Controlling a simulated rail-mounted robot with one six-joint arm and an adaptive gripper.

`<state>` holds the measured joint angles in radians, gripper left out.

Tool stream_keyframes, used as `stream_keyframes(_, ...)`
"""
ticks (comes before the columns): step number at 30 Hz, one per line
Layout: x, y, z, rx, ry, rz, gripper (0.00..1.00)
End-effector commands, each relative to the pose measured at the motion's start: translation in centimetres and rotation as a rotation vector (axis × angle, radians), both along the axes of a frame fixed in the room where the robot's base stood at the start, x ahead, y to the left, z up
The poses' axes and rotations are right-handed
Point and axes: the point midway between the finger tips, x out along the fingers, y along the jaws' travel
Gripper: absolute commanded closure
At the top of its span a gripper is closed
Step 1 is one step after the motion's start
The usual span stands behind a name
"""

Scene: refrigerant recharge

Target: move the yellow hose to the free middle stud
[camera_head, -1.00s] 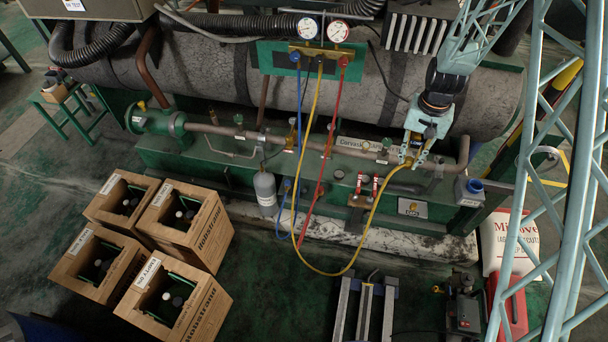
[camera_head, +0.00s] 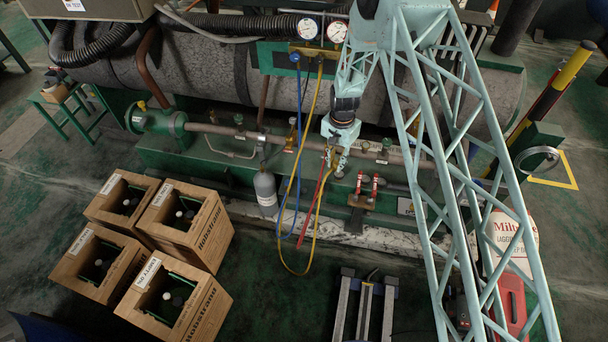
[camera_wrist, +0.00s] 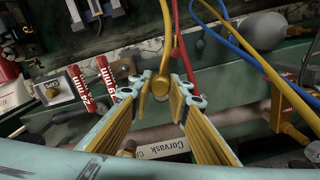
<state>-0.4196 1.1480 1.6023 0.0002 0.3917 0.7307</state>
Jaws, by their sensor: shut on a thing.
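My gripper (camera_head: 334,158) is at the green skid's pipework, in front of the grey tank. In the wrist view my gripper (camera_wrist: 167,84) is shut on the brass end of the yellow hose (camera_wrist: 163,42). The yellow hose (camera_head: 317,90) runs down from the gauge manifold, loops low near the floor and rises to my gripper. The red hose (camera_wrist: 178,45) passes close beside the held end, and the blue hose (camera_wrist: 235,48) lies further right. I cannot make out the middle stud; my gripper and arm cover part of that area.
A grey cylinder (camera_head: 265,188) stands to the left. The gauge manifold (camera_head: 309,48) is above. Wooden crates (camera_head: 190,225) stand on the floor at left. My lattice arm covers much of the right side.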

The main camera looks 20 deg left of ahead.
Motion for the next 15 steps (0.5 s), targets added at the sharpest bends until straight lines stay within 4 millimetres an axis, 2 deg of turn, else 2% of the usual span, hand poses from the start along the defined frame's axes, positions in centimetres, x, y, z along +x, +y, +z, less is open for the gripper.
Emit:
stream_keyframes(1,-0.3,1.5,-1.1,-0.001,0.001,-0.006,0.94)
stream_keyframes(6,-1.1,5.9,-4.2,0.000,0.000,-0.044,0.93)
stream_keyframes(9,-1.6,8.2,-5.8,0.000,0.000,-0.065,0.93)
stream_keyframes(15,-2.6,11.4,-8.2,0.000,0.000,-0.096,0.93)
